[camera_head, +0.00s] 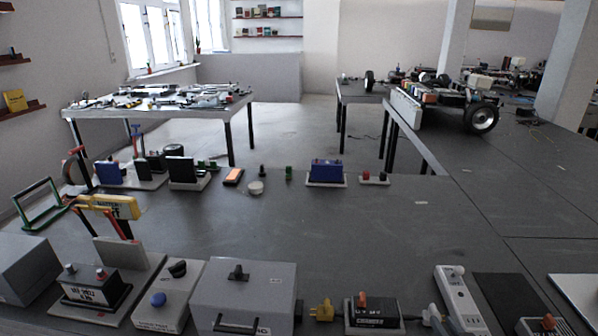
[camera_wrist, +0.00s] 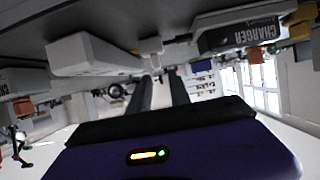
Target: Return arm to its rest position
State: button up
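My gripper (camera_wrist: 160,77) shows in the camera_wrist view, with its purple body at the bottom and two dark fingers reaching away from it. The fingers stand apart with a clear gap, and nothing is held between them. The picture is turned over, so the bench surface is at the top. A black charger (camera_wrist: 240,35) is at the upper right, apart from the fingers. A white power strip (camera_wrist: 92,55) is at the upper left. My arm and gripper are not visible in the camera_head view.
A grey bench (camera_head: 370,225) spans the foreground, its middle mostly clear. Along its near edge are a grey box (camera_head: 245,285), a yellow plug (camera_head: 322,310), the charger (camera_head: 373,312) and the power strip (camera_head: 458,298). A blue device (camera_head: 326,172) stands at the far edge.

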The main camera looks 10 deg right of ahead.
jog(key=s+a+r+t+h, duration=0.1)
jog(key=s+a+r+t, duration=0.2)
jog(key=r, duration=0.4)
jog(key=s+a+n+y, duration=0.1)
jog(key=s+a, duration=0.5)
jog(key=s, duration=0.4)
jog(key=s+a+r+n+y, duration=0.1)
jog(key=s+a+y, duration=0.1)
jog(key=s+a, duration=0.4)
jog(key=s+a+r+n+g+y, duration=0.1)
jog(key=s+a, duration=0.5)
jog(key=s, duration=0.9)
jog(key=shift+y, duration=0.4)
